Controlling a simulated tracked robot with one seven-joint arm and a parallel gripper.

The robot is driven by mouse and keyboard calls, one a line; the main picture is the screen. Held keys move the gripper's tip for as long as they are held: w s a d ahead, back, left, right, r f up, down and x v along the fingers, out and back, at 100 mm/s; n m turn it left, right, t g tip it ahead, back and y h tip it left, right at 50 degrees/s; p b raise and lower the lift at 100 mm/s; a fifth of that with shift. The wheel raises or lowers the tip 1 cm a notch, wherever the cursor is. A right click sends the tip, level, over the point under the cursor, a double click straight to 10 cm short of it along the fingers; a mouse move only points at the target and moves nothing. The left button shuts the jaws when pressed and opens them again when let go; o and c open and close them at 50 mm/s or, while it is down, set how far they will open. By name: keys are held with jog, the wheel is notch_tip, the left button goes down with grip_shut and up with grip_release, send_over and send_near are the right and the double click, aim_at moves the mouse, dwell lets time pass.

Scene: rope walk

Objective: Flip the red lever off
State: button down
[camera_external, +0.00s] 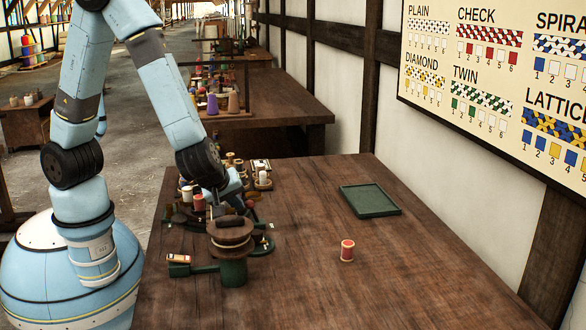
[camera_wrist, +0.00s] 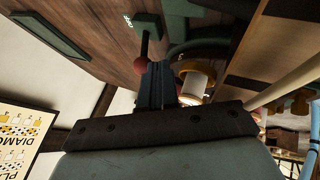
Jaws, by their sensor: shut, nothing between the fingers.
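The red lever is a round red knob (camera_wrist: 140,63) on a thin dark rod, seen at the top middle of the wrist view. In the outside view its small red knob (camera_external: 250,204) shows on the right side of the braiding machine (camera_external: 232,262). My gripper (camera_wrist: 156,68) is shut and empty. Its fingertips are right beside the knob in the wrist view; I cannot tell whether they touch it. In the outside view my gripper (camera_external: 239,196) is low over the machine, and the fingertips are partly hidden among its parts.
Thread spools stand around the machine, including a white one (camera_wrist: 197,82) close to my fingers. A red spool (camera_external: 347,250) stands alone on the table, and another spool (camera_external: 179,258) lies at the left. A green tray (camera_external: 370,211) lies at the back. The table's right side is mostly clear.

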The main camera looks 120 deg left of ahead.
jog(key=shift+w+a+r, duration=0.25)
jog(key=shift+w+a, duration=0.1)
jog(key=shift+a, duration=0.1)
dwell(0.6)
jog(key=shift+w+a+r, duration=0.3)
jog(key=shift+w+a, duration=0.7)
jog(key=shift+w+a+r, duration=0.25)
jog(key=shift+w+a, duration=0.7)
jog(key=w+d+r, duration=0.2)
jog(key=w+r, duration=0.2)
jog(key=r, duration=0.4)
jog(key=shift+w+d+r, duration=0.15)
jog(key=shift+w+r, duration=0.1)
jog(key=shift+w, duration=0.05)
